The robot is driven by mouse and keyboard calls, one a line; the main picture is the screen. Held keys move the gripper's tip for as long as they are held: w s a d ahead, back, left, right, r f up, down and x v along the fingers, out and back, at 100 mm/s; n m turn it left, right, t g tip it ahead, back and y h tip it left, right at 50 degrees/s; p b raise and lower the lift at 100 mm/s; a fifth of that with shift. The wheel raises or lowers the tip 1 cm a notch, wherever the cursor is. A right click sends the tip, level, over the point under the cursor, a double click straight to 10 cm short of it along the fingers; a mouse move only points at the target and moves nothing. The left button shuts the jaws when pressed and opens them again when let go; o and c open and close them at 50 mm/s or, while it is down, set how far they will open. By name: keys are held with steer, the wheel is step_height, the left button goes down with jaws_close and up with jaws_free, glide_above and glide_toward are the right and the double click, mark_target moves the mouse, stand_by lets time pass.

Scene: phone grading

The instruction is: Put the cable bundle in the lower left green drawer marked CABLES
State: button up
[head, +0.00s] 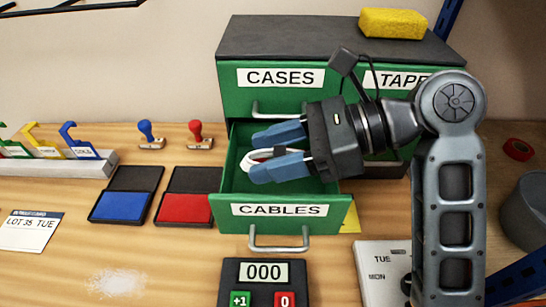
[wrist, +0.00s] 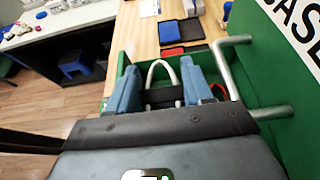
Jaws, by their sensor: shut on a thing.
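The cable bundle, a white looped cable (head: 262,154), is between the blue fingers of my gripper (head: 279,150). It also shows in the wrist view as a white loop (wrist: 164,71) with a dark band between the fingertips (wrist: 162,86). The gripper is shut on it. The green drawer marked CABLES (head: 281,226) is pulled open at the lower left of the cabinet. My gripper is over the open drawer, with its fingers pointing left. Part of the drawer's inside is hidden by my gripper and arm.
The CASES drawer (head: 237,91) above is closed. A yellow sponge (head: 392,23) lies on the cabinet top. Blue (head: 122,206) and red (head: 184,208) ink pads lie to the left. A counter (head: 263,283) stands in front of the open drawer.

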steer(key=shift+f, duration=0.75)
steer(key=shift+f+p, duration=0.25)
steer(key=shift+p, duration=0.15)
steer(key=shift+f, duration=0.3)
steer(key=o, duration=0.7)
steer(key=shift+o, duration=0.2)
